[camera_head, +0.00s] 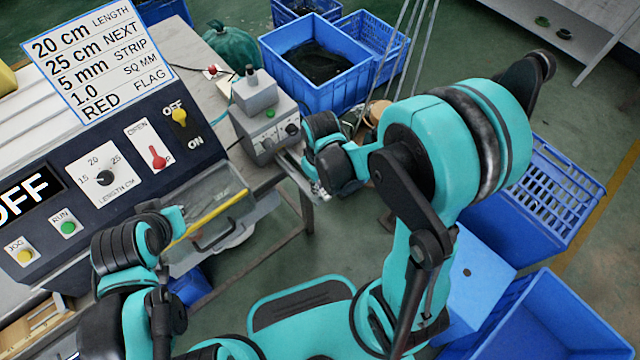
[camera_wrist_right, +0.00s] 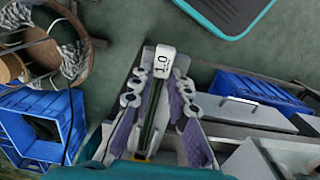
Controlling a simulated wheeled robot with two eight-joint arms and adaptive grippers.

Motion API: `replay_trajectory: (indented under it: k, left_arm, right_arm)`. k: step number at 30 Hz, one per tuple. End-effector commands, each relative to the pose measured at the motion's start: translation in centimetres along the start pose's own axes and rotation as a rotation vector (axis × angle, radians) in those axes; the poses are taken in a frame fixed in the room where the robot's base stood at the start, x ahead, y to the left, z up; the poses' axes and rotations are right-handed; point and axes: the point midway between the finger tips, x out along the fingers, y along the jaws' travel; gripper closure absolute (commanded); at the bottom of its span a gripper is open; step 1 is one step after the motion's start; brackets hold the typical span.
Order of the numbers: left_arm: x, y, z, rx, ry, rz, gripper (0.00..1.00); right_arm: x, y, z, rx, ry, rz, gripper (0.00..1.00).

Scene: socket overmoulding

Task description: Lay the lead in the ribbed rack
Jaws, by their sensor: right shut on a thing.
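My right gripper (camera_head: 318,190) hangs in front of the grey bench-top unit (camera_head: 262,118), past the bench edge. In the right wrist view its two purple-padded fingers (camera_wrist_right: 165,88) are shut on a white piece marked 1.0 (camera_wrist_right: 165,62). A thin dark strip runs between the fingers. I cannot make out a lead for sure. My left gripper (camera_head: 176,222) is at the clear guard (camera_head: 225,200) under the control panel, near its yellow edge bar. Its fingers are too hidden to judge. I cannot identify the ribbed rack for sure; a wooden slatted item (camera_head: 38,325) shows at bottom left.
The control panel (camera_head: 110,180) with switches and knobs fills the left. Blue crates (camera_head: 330,80) stand behind the bench, with more crates (camera_head: 560,320) at the right. A round basket (camera_wrist_right: 75,45) with pale strands shows in the right wrist view. Open green floor lies beside the bench.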

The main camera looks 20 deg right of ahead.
Motion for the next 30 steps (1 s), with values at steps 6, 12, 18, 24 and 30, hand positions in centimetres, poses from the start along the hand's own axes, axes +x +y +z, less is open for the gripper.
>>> replay_trajectory:
  k: [6, 12, 18, 24, 30]
  left_arm:
    - [-0.6, 0.0, -0.4, 0.000, 0.000, 0.000, 1.00]
    - [-1.8, 0.0, -1.3, 0.000, 0.000, 0.000, 1.00]
    - [-2.9, 0.0, -2.0, 0.000, 0.000, 0.000, 1.00]
    - [-3.4, 0.0, -2.4, 0.000, 0.000, 0.000, 1.00]
    - [-3.3, 0.0, -2.3, 0.000, 0.000, 0.000, 1.00]
  right_arm:
    - [-0.8, 0.0, 0.0, 0.000, 0.000, 0.000, 1.00]
    - [-2.6, 0.0, 0.0, 0.000, 0.000, 0.000, 1.00]
    - [-4.3, 0.0, 0.0, 0.000, 0.000, 0.000, 1.00]
    - [-5.1, 0.0, 0.0, 0.000, 0.000, 0.000, 1.00]
    - [-5.0, 0.0, 0.0, 0.000, 0.000, 0.000, 1.00]
